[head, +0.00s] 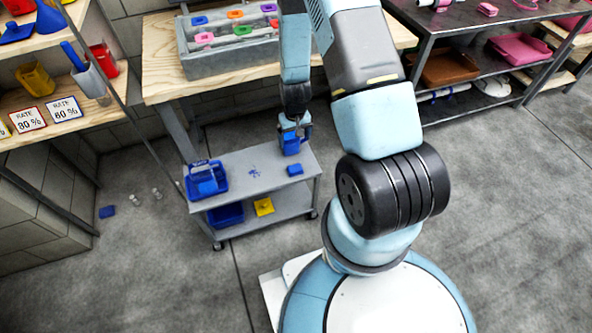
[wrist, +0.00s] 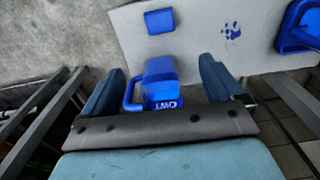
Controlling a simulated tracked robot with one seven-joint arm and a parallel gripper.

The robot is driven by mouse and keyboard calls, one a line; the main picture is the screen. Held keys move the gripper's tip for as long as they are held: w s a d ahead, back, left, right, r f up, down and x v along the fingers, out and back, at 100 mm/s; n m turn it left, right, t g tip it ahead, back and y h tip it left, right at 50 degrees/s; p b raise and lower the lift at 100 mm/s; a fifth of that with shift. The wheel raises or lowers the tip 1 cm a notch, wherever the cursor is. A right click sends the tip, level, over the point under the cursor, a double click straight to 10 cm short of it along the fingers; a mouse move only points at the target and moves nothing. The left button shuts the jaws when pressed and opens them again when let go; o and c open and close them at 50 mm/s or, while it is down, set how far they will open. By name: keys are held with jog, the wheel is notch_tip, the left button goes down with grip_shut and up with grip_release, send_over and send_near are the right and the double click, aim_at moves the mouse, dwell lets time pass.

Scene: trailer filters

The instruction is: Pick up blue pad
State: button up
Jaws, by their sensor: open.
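A small flat blue pad (head: 295,169) lies on the top of the grey cart (head: 262,184), near its front right edge. It also shows in the wrist view (wrist: 159,21), beyond my fingertips. My gripper (head: 293,124) is open above the cart's back right part. A blue jug with a handle and white lettering (wrist: 160,82) shows between the two fingers in the wrist view, and in the head view it is just below my gripper (head: 290,146). I cannot tell whether the fingers touch it. The pad is apart from my gripper.
A blue caddy (head: 206,180) stands on the cart's left end, with a blue mark (head: 255,172) on the bare top between. The lower shelf holds a blue bin and a yellow item (head: 264,207). A wooden bench (head: 160,82) with a grey tray is behind. Small items lie on the floor left.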

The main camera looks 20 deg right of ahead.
notch_tip(320, 180, down, 3)
jog(key=s, duration=0.1)
send_over(295, 168)
jog(key=f, duration=0.8)
jog(key=shift+w+d, duration=0.25)
jog(key=shift+s+a+f, duration=0.1)
jog(key=shift+f, duration=1.25)
jog(key=shift+s+a+f, duration=0.1)
jog(key=shift+f, duration=1.25)
jog(key=shift+c, duration=0.2)
jog(key=c, duration=1.1)
